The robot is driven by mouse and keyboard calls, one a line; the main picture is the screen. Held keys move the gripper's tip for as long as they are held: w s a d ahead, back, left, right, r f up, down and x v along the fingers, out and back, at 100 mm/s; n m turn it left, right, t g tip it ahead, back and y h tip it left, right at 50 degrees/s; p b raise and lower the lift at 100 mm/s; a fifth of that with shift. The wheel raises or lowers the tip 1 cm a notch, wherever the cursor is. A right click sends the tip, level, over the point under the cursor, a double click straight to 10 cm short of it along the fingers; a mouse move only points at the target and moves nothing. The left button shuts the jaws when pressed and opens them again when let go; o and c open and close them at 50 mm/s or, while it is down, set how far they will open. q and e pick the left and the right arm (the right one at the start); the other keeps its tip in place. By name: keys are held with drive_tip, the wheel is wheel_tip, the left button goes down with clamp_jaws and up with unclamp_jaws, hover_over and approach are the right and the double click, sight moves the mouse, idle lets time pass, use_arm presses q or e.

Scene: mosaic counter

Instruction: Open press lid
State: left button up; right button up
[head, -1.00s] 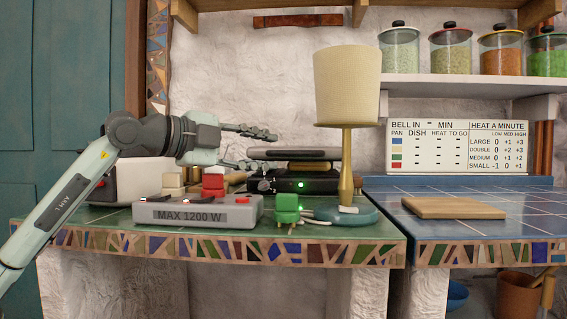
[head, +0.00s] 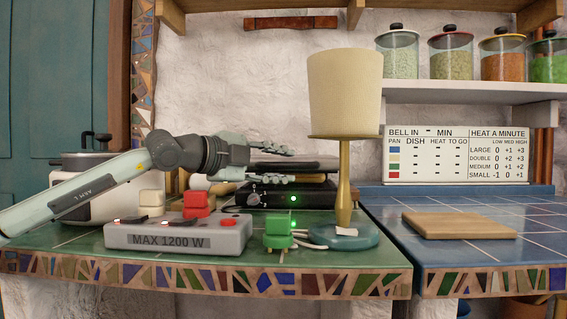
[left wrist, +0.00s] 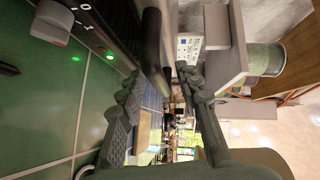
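The press is a flat black appliance (head: 290,195) with a knob and a lit green light, at the back of the green tiled counter. Its dark lid (head: 310,165) looks down over the base, and the lamp partly hides its right side. My left gripper (head: 285,164) is open at the lid's front left, one finger above lid level and one below. In the left wrist view a dark bar on the press (left wrist: 150,42) lies ahead between the spread fingers (left wrist: 165,80). I cannot tell whether they touch it. My right gripper is not in view.
A cream-shaded lamp (head: 345,95) stands right of the press. A grey power strip (head: 178,236) with red and white plugs and a green plug (head: 279,232) lie in front. A lidded pot (head: 85,160) stands behind my arm. A wooden board (head: 458,225) lies on the blue counter.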

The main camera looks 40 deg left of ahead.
use_arm(q)
drive_tip(key=shift+w+d, duration=0.1)
drive_tip(key=shift+w, duration=0.25)
drive_tip(key=shift+c, duration=0.3)
clamp_jaws()
